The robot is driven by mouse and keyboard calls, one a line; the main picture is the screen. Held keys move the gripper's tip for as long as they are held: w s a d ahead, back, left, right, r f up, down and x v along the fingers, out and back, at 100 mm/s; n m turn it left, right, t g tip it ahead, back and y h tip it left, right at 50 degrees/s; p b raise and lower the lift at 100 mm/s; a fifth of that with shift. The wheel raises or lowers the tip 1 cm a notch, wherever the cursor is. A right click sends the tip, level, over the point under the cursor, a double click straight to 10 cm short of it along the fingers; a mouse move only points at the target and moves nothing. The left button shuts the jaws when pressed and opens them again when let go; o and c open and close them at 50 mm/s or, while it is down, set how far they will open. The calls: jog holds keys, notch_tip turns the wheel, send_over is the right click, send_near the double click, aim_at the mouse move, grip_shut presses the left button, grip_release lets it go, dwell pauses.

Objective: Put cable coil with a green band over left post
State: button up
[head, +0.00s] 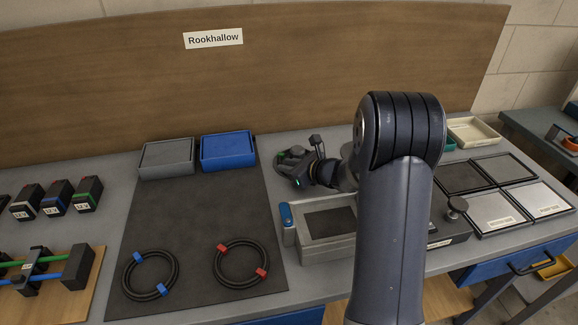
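No cable coil with a green band shows in the head view. Two black cable coils lie flat on the dark mat: one with blue bands (151,252) on the left, one with red bands (265,263) on the right. No upright post that I can make out as the left post is in view. My gripper (282,163) is beyond the mat's right edge, above the bench, behind and to the right of the red-banded coil. It is small and dark here, and its finger gap is unclear. My arm hides part of the bench's right side.
The dark mat (200,222) has clear room in its middle. A grey bin (167,172) and a blue bin (228,168) stand at its back. A grey fixture box (325,250) stands to the right. A wooden board with green and blue tubes (73,269) lies at lower left.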

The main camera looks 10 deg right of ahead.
jog(key=shift+o, duration=0.7)
jog(key=shift+p+v, duration=0.75)
jog(key=shift+v, duration=3.7)
jog(key=shift+s+d+r, duration=0.15)
jog(key=shift+s+d, duration=0.3)
jog(key=shift+s, duration=0.05)
jog(key=shift+w, duration=0.1)
jog(key=shift+w+a+f, duration=0.25)
jog(key=shift+f, duration=0.1)
jog(key=b+x, duration=0.1)
jog(key=x, duration=0.4)
jog(key=shift+w+a, duration=0.5)
jog(key=shift+w, duration=0.15)
